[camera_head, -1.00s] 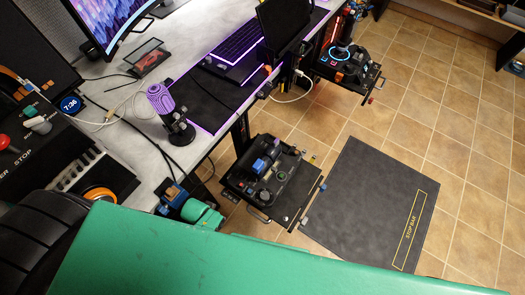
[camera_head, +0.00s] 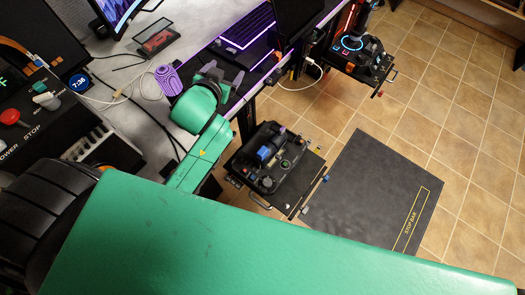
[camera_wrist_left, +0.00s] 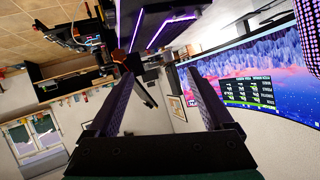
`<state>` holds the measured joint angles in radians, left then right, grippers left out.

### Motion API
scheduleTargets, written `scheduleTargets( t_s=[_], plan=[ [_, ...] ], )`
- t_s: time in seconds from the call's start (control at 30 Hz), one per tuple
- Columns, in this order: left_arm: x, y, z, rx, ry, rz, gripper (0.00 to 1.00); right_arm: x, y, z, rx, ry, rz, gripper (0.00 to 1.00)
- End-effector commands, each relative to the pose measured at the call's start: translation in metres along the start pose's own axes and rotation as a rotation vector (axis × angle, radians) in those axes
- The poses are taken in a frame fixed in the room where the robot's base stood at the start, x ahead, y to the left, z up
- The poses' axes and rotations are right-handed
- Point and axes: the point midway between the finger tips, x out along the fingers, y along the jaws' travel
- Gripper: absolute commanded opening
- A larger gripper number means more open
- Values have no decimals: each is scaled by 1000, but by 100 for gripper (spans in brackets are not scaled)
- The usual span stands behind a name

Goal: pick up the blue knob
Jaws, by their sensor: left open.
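A small blue knob-like piece (camera_head: 264,152) sits on the black control panel (camera_head: 294,202) beside the desk's front edge in the head view. I cannot tell for sure if it is the blue knob. My left gripper (camera_head: 224,74) is over the desk edge, up and left of that panel and apart from it. In the left wrist view its two fingers are wide apart, with nothing held between them (camera_wrist_left: 157,78). The wrist view faces the monitor and room, and I cannot make out the blue knob there. My right gripper is not in view.
A purple microphone (camera_head: 168,80) stands close left of my left gripper. A purple-lit keyboard (camera_head: 247,25) lies behind it. A second control panel (camera_head: 358,62) is at the back right. A dark floor mat (camera_head: 365,190) lies right of the near panel, with open tiled floor beyond.

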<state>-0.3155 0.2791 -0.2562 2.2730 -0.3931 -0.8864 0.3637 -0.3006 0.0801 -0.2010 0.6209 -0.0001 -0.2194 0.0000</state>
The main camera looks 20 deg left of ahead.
Motion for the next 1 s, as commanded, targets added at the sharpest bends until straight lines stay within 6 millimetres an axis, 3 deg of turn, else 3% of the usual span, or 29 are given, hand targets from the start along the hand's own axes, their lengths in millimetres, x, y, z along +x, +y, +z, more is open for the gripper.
scheduleTargets(
  t_s=[0.03,0.13,0.2,0.27,0.33,0.37,0.4,0.47,0.53,0.6,0.63,0.7,0.8,0.87,1.0],
  plan=[
    [4,5,-31,24,118,5,85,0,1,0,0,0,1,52],
    [0,27,-98,89,394,62,85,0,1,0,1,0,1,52],
    [-13,59,-144,172,604,161,85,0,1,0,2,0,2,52],
    [-32,100,-171,283,776,305,85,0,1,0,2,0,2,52],
    [-56,156,-174,466,913,542,85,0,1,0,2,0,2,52],
    [-63,178,-164,558,933,658,85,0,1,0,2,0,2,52],
    [-69,202,-140,686,920,816,85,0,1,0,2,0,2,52],
    [-68,220,-88,881,804,1043,85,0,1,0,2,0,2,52],
    [-57,210,-22,1077,554,1250,85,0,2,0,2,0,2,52],
    [-44,175,33,1206,253,1369,85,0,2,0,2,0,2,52],
    [-40,158,50,1239,132,1396,85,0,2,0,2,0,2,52],
    [-35,123,77,1283,-98,1424,85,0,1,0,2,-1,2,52],
    [-33,98,96,1299,-264,1431,85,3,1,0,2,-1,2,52],
    [-31,98,106,1298,-288,1434,85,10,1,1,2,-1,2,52],
    [-22,117,135,1299,-282,1437,85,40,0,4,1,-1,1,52]
  ],
)
